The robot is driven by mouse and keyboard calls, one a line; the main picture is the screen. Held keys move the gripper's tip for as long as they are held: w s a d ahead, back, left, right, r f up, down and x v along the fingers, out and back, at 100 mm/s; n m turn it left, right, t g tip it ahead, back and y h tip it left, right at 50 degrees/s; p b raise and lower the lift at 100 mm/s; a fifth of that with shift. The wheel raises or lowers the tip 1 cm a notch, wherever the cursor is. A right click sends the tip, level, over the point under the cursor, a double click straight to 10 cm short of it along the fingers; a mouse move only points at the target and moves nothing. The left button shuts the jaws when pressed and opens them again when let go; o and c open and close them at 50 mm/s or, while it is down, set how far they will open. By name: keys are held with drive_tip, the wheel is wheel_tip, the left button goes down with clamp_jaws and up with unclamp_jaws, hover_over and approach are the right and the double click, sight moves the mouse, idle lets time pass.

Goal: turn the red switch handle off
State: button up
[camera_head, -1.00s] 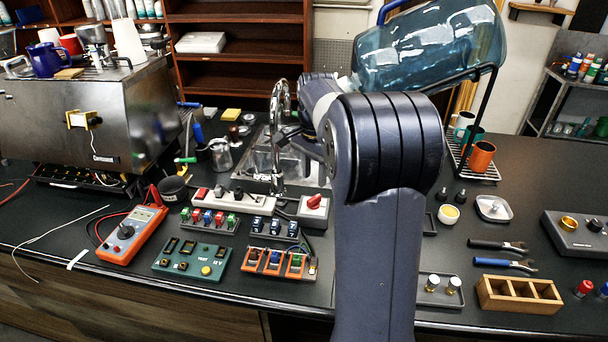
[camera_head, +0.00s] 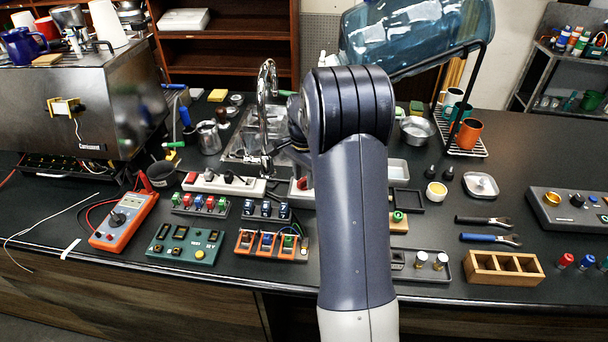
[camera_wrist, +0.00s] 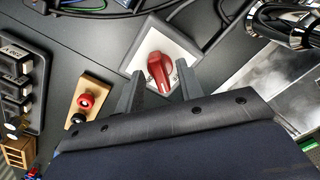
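The red switch handle (camera_wrist: 160,70) is mounted on a pale square plate (camera_wrist: 178,47) in the wrist view. My gripper (camera_wrist: 161,75) is open, with one grey finger on each side of the handle's near end. A gap shows beside each finger, so I see no grip on the handle. In the head view the white switch box (camera_head: 299,198) is partly covered by my arm, and only a bit of the red handle (camera_head: 303,183) shows. My gripper's fingertips are not clear there.
A white power strip (camera_head: 225,184) and numbered blue modules (camera_head: 266,211) lie left of the switch box. A chrome faucet (camera_head: 266,110) stands behind it. Cables run near the plate. A wooden block with red and black terminals (camera_wrist: 86,100) is beside it in the wrist view.

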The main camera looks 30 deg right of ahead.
drive_tip(key=shift+c, duration=0.4)
clamp_jaws()
drive_tip(key=shift+n, duration=0.4)
drive_tip(key=n, duration=0.3)
drive_tip(key=shift+n, duration=2)
drive_tip(key=shift+o, duration=0.4)
unclamp_jaws()
